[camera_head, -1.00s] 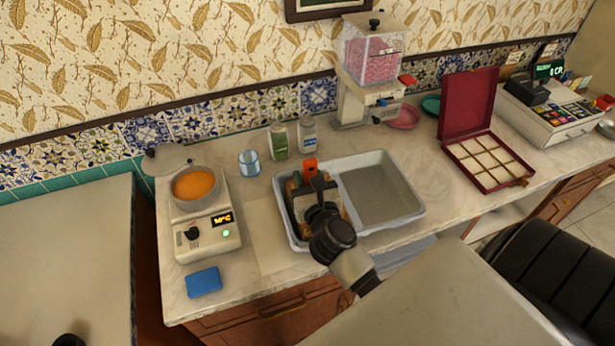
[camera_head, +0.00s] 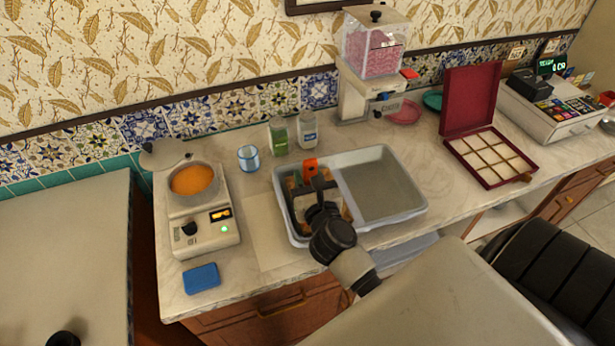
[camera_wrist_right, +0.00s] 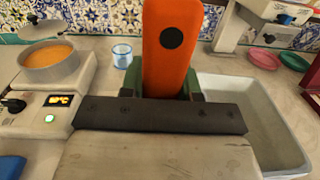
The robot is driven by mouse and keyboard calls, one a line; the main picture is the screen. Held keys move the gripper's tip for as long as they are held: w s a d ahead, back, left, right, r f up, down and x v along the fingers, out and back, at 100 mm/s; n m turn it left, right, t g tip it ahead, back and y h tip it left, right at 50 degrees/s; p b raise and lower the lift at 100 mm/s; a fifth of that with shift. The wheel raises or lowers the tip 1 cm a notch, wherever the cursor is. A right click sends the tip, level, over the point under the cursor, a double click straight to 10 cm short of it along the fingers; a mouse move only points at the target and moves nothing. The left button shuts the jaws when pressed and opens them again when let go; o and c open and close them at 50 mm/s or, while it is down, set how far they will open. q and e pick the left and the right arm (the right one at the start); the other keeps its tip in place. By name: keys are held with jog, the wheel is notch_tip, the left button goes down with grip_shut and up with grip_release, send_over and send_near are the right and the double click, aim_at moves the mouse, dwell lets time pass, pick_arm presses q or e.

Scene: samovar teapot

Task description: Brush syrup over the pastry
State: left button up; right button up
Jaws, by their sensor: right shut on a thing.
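My right gripper (camera_head: 321,190) is over the left compartment of the grey two-part tray (camera_head: 419,208). It is shut on an orange handle (camera_head: 310,167), which stands up between its fingers. In the right wrist view the orange handle (camera_wrist_right: 172,45) has a dark round spot and fills the middle. The handle's lower end is hidden by the gripper. Brown pieces, probably pastry, show in part beside the gripper in that compartment; the arm hides most of them. A pot of orange syrup (camera_head: 193,181) sits on a white warmer (camera_head: 205,240) at the left.
A blue sponge-like block (camera_head: 202,279) lies at the counter's front left. A glass (camera_head: 248,158) and two bottles stand behind the tray. A dispenser (camera_head: 375,50), an open red box (camera_head: 470,110) and a cash register (camera_head: 550,110) are to the right. The tray's right compartment is empty.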

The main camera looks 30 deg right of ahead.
jog(key=shift+f+b, duration=0.45)
jog(key=shift+f, duration=0.25)
jog(key=shift+r, duration=0.1)
